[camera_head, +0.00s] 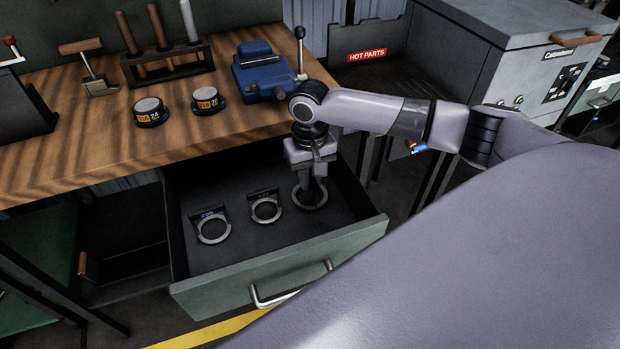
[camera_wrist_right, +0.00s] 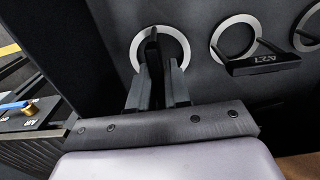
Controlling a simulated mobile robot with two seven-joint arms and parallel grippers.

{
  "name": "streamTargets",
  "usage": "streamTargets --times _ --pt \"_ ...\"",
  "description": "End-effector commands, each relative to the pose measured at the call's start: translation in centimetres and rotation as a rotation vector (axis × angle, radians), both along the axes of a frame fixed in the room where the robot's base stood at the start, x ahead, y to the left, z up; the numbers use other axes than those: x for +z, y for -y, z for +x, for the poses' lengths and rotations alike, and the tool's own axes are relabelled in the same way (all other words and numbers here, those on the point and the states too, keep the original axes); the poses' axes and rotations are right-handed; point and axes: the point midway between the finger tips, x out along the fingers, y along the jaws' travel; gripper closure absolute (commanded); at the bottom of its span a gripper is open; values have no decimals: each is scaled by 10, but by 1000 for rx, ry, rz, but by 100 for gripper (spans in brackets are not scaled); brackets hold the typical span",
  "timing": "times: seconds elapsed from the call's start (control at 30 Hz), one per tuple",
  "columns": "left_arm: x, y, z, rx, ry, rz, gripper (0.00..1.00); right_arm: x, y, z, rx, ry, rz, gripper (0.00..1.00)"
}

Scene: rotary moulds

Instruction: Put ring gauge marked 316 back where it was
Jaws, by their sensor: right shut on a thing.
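My right gripper (camera_head: 309,188) reaches down into the open drawer and is shut on a metal ring gauge (camera_head: 325,198) at the drawer's right. In the right wrist view, the fingers (camera_wrist_right: 155,78) overlap the near part of this ring (camera_wrist_right: 137,48). Its marking is hidden, and I cannot tell whether it touches the drawer floor. A middle ring gauge (camera_head: 265,220) and a left ring gauge (camera_head: 213,242) lie beside it, each with a dark label plate. The middle one (camera_wrist_right: 217,45) shows a marking resembling 427 in the wrist view. My left gripper is not in view.
The green-fronted drawer (camera_head: 225,287) is pulled out under the wooden bench (camera_head: 70,135). The bench carries two round labelled pieces (camera_head: 150,112), a blue vise (camera_head: 262,72) and a tool rack (camera_head: 170,72). Drawer floor is bare in front of the rings.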

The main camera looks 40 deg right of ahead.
Motion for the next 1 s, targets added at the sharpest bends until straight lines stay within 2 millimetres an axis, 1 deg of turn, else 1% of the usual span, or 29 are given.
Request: streamTargets --times 0.03,0.1,0.43,0.47,0.5,0.53,0.87,0.93,1.0 --pt "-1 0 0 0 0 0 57 -4 0 0 -1 1 0 100" --pt "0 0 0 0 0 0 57 -7 0 0 -1 2 1 100" --pt "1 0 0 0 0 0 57 -8 0 0 -1 1 1 100" --pt "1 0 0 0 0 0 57 -9 0 0 -1 1 1 80" --pt "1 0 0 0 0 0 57 -9 0 0 -1 1 1 67" --pt "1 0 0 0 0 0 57 -9 0 0 -1 1 1 57" --pt "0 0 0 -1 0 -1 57 -8 0 1 -1 2 0 57" --pt "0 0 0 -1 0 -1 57 -3 0 1 0 3 0 57" --pt "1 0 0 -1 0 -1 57 7 0 1 0 3 1 57"
